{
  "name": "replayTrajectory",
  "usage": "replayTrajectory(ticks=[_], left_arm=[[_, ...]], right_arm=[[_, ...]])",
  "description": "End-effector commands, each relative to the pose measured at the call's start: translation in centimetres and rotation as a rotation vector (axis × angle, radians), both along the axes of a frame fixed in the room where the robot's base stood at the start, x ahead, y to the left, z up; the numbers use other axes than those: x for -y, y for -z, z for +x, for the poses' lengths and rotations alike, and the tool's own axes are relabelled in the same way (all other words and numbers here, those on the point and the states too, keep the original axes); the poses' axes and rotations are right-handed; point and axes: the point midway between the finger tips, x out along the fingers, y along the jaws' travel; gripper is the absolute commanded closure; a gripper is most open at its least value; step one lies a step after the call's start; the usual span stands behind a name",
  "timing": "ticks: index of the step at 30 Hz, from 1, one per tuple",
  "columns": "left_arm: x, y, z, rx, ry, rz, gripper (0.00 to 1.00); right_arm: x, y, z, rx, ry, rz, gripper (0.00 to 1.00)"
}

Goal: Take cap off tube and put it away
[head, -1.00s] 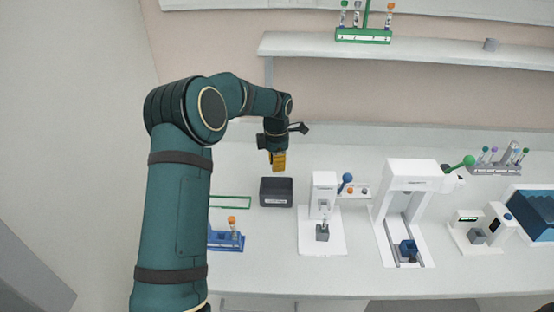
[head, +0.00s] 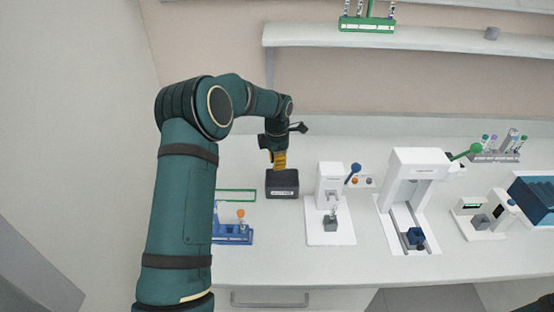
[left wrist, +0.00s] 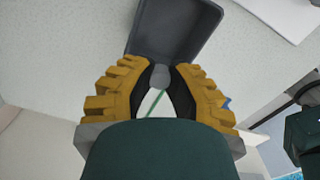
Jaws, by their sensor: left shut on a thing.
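My left gripper (head: 280,166) is just above the dark grey bin (head: 282,190), near its back. In the left wrist view its yellow fingers (left wrist: 159,85) are closed around a small grey round cap (left wrist: 159,76). The bin (left wrist: 178,28) lies just beyond the fingertips there. The cap is hidden in the head view. A small tube (head: 333,210) appears to stand upright in the grey holder (head: 330,224) of the small white device; its top is too small to make out.
A blue rack (head: 233,235) with an orange-capped tube and a green frame (head: 236,195) are left of the bin. The white device with a blue knob (head: 332,180) and a larger white machine (head: 417,165) are to the right. A shelf (head: 400,37) is above.

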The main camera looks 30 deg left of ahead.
Motion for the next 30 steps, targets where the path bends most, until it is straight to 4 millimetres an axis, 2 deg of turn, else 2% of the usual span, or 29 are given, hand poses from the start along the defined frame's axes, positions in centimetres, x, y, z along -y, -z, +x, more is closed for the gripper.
replayTrajectory(ticks=[3, 9, 19, 20, 21, 22, 30], left_arm=[[-0.1, 1.8, -0.1, -0.002, -0.001, 0.001, 0.94], [0.0, 3.6, 0.0, -0.001, 0.000, 0.000, 0.94], [0.0, 3.8, 0.0, -0.001, 0.000, 0.001, 0.94], [0.0, 3.8, 0.0, -0.001, 0.000, 0.001, 0.72], [0.0, 3.8, 0.0, -0.001, 0.000, 0.001, 0.58], [0.0, 3.8, 0.0, -0.001, 0.000, 0.001, 0.51], [0.0, 3.8, 0.0, -0.001, 0.000, 0.001, 0.51]], right_arm=[[-0.1, 1.3, 0.0, -0.001, -0.001, -0.002, 0.53], [-0.1, 2.4, -0.2, -0.006, -0.005, -0.002, 0.53], [-0.2, 2.4, -0.3, -0.007, -0.007, -0.001, 0.53], [-0.2, 2.4, -0.3, -0.007, -0.007, -0.001, 0.53], [-0.2, 2.4, -0.3, -0.007, -0.007, -0.001, 0.53], [-0.2, 2.4, -0.3, -0.007, -0.007, -0.001, 0.53], [-0.2, 2.4, -0.3, -0.007, -0.007, -0.001, 0.53]])
